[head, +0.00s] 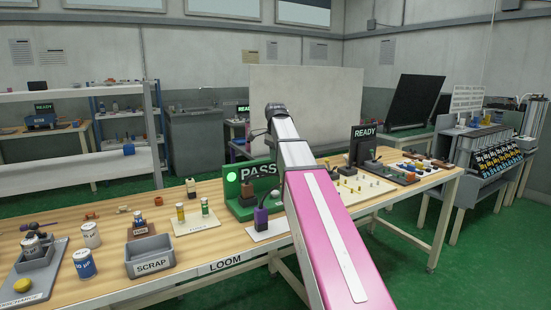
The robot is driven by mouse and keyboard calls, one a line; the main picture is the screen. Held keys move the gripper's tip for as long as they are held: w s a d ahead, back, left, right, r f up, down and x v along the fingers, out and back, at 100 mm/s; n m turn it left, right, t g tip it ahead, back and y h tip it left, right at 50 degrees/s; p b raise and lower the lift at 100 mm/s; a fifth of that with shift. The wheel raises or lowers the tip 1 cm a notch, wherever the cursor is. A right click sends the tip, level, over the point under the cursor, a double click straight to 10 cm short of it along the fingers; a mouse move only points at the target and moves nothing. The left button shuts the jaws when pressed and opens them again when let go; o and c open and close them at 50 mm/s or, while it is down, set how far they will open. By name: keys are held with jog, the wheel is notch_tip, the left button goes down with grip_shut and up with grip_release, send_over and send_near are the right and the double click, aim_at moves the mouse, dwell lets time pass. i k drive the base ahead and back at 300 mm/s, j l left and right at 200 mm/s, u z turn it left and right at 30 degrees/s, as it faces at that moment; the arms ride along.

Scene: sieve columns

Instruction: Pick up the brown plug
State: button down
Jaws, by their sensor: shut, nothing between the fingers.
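A small dark brown upright block (247,190) stands in the green PASS fixture (232,206) at the middle of the long wooden table; it looks like the brown plug, but it is too small to be sure. A purple plug (261,217) with a dark cable stands on a white plate just in front of it. A lighter brown upright piece (191,187) stands on the table to the left. My pink and white arm reaches forward over the table, right of the fixture. My gripper cannot be made out; the arm's far end hides it.
A grey SCRAP bin (150,256), a blue and white can (84,264) and a white can (91,235) stand on the left of the table. A black READY panel (363,145) and a pegged board stand on the right. A pale panel (306,110) rises behind.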

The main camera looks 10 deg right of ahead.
aim_at(247, 188)
jog(key=k, duration=1)
